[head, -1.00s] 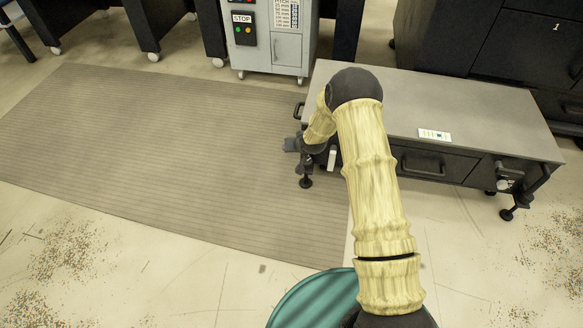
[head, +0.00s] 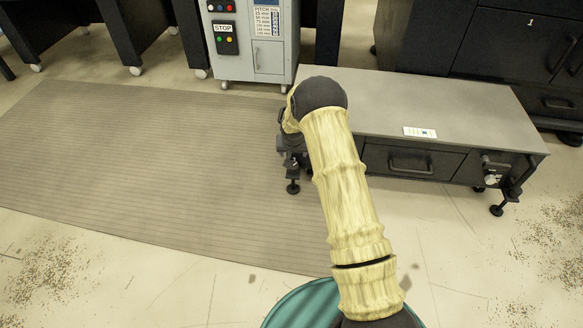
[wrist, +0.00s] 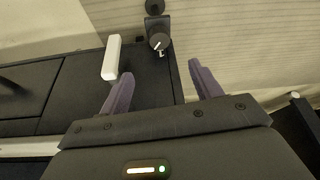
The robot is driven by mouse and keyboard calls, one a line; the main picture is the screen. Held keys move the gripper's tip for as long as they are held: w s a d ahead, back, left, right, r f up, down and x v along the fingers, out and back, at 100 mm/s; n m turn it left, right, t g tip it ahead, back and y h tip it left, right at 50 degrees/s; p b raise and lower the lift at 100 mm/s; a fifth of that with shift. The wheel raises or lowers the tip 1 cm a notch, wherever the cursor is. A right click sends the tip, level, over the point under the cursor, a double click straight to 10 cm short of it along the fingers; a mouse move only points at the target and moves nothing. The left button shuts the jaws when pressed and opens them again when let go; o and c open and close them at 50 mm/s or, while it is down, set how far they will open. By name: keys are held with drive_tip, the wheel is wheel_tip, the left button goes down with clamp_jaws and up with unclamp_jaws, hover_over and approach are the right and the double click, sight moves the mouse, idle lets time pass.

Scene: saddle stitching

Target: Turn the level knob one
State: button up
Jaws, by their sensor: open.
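A dark round knob with a white pointer mark (wrist: 158,42) sits on a bracket at the bench's edge in the wrist view; I take it as the level knob, but no label is readable. My gripper (wrist: 160,82) is open, its two purple-grey fingers apart with nothing between them. The knob lies ahead of the fingertips, between their lines and apart from them. In the head view my arm mostly hides the gripper at the left end of the grey bench (head: 455,108). A levelling foot (head: 293,187) stands below there.
A white bar-shaped handle (wrist: 111,57) stands close to the left finger. The bench's right end has a light knob (head: 491,179) and another foot (head: 497,210). A grey control cabinet (head: 251,50) stands behind. A ribbed mat (head: 130,160) covers open floor on the left.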

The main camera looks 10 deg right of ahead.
sight(293, 166)
drive_tip(key=b+x, duration=0.8)
drive_tip(key=x, duration=0.7)
drive_tip(key=shift+w+d+f, duration=0.1)
drive_tip(key=shift+w+f, duration=0.15)
